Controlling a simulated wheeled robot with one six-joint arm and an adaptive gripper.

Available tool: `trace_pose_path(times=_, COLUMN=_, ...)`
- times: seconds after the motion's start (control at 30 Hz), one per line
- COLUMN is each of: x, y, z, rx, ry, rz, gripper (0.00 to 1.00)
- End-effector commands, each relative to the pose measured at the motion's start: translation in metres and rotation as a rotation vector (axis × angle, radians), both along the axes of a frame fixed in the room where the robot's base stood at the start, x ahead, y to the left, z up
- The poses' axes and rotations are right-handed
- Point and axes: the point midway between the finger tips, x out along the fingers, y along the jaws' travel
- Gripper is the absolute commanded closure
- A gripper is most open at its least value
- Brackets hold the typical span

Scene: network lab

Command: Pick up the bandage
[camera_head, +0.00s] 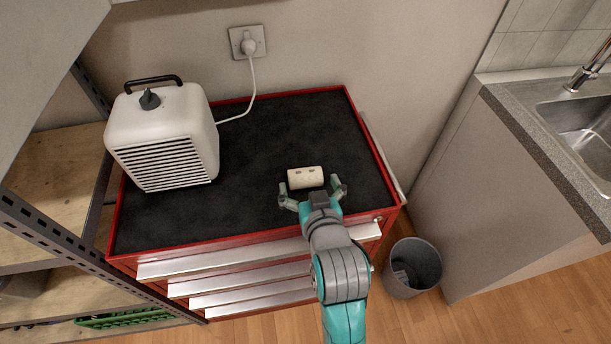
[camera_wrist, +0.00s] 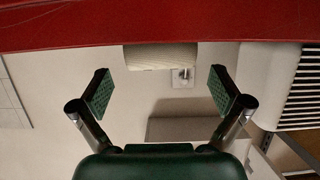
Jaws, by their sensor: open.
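The bandage (camera_head: 305,177) is a cream-white roll lying on its side on the dark top of the red tool cabinet, near its front right part. My gripper (camera_head: 312,191) is open and empty just in front of it, with the fingers spread toward the roll's two ends. In the wrist view the bandage (camera_wrist: 160,56) shows between and beyond the two open fingers of my gripper (camera_wrist: 160,89), partly cut off by a red cabinet edge. I see no contact between the fingers and the roll.
A white heater (camera_head: 165,135) stands on the left of the cabinet top (camera_head: 265,130); its cord runs to a wall socket (camera_head: 248,43). Metal shelving (camera_head: 45,225) is at left. A sink counter (camera_head: 545,135) and grey bin (camera_head: 412,268) are at right. The cabinet top around the bandage is clear.

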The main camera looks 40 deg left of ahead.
Motion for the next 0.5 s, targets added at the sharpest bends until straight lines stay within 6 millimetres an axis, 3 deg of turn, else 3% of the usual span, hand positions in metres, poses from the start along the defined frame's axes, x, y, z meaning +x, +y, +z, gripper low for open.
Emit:
trace_pose_path(times=0.23, x=0.022, y=0.025, z=-0.007, rx=0.0, ry=0.0, rz=0.0, gripper=0.0)
trace_pose_path(times=0.5, x=0.026, y=0.03, z=-0.009, rx=0.001, ry=-0.001, rz=0.0, gripper=0.0)
